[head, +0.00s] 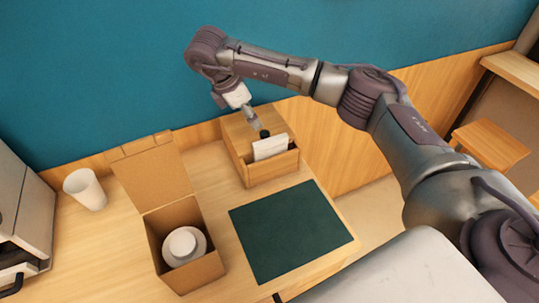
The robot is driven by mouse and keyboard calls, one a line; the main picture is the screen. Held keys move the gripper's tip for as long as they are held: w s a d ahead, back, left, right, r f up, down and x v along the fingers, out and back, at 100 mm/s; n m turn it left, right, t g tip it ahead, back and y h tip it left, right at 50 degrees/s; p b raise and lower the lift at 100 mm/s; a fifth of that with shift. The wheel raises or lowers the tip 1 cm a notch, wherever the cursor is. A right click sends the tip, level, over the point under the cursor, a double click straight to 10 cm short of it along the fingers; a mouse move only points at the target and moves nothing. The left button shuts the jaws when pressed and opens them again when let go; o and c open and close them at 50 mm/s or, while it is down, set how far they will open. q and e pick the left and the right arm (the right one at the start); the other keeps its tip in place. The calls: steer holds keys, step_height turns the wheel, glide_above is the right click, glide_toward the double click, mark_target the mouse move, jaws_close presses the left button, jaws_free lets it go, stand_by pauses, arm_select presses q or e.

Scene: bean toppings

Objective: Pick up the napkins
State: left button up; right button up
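White napkins (270,147) stand upright in a wooden holder (272,170) at the back of the table, right of centre. My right gripper (262,131) points down from above at the napkins, its dark tip close to their top left edge. Whether it touches them, and whether its fingers are apart, is too small to tell. My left gripper is not in view.
An open cardboard box (190,275) with white round items (184,244) inside stands left of a dark green mat (288,232). A white cup (86,189) stands at far left beside a grey appliance (22,215). The wall (100,70) is close behind the holder.

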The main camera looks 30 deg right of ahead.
mark_target(266, 141)
steer(key=p+x, duration=0.1)
steer(key=x, duration=0.3)
steer(key=shift+w+f, duration=0.15)
steer(key=shift+f, duration=0.1)
steer(key=p, duration=0.1)
steer(key=f+p, duration=0.1)
steer(key=d+f+p, duration=0.1)
steer(key=shift+s+f, duration=0.15)
steer(key=shift+s, duration=0.2)
steer(key=shift+x, duration=1.15)
steer(key=shift+w+f, duration=0.1)
steer(key=shift+f, duration=0.15)
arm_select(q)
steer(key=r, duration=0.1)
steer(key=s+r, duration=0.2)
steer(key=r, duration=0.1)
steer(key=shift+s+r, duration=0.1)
arm_select(e)
steer(key=shift+a, duration=0.1)
steer(key=c, duration=0.5)
